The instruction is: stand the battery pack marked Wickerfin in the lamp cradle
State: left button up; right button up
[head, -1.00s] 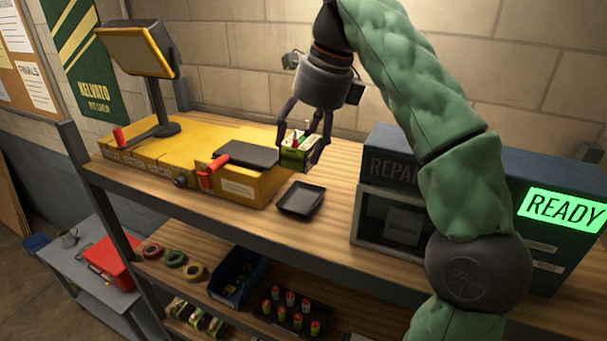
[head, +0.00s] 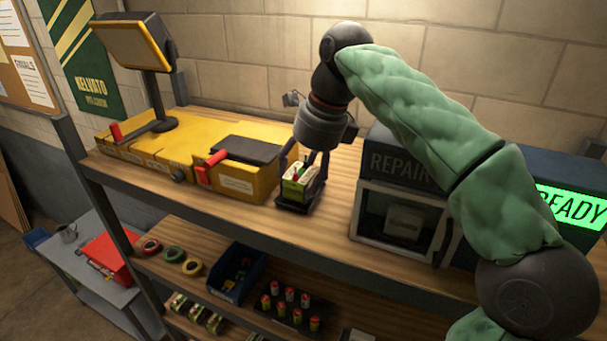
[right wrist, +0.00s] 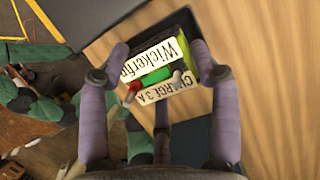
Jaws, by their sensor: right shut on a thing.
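The battery pack (head: 296,186) is a green and white block with red and green parts on top. In the right wrist view its label (right wrist: 155,58) reads "Wickerfin", with "CHARGE 3 A" on a second label. My right gripper (head: 304,180) is shut on the pack from above, with fingers on either side. The pack is upright, at the small black tray (head: 297,205) on the bench; whether it rests in it I cannot tell. A dark lamp-like panel (head: 133,42) stands on a post by the yellow unit. No part is clearly labelled as the lamp cradle. My left gripper is out of view.
The yellow unit (head: 240,185), with red handles and a black top, stands left of the pack. A dark REPAIR cabinet (head: 395,170) with a glass front stands to the right. A lower shelf holds tape rolls, a blue bin (head: 237,275) and several small cells.

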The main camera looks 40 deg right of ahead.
jog(key=shift+d+f, duration=0.1)
jog(key=shift+f, duration=0.25)
jog(key=shift+w+d+f, duration=0.1)
jog(key=shift+w+f, duration=0.05)
jog(key=shift+f, duration=0.1)
jog(key=o, duration=1.7)
jog(key=shift+c, duration=0.2)
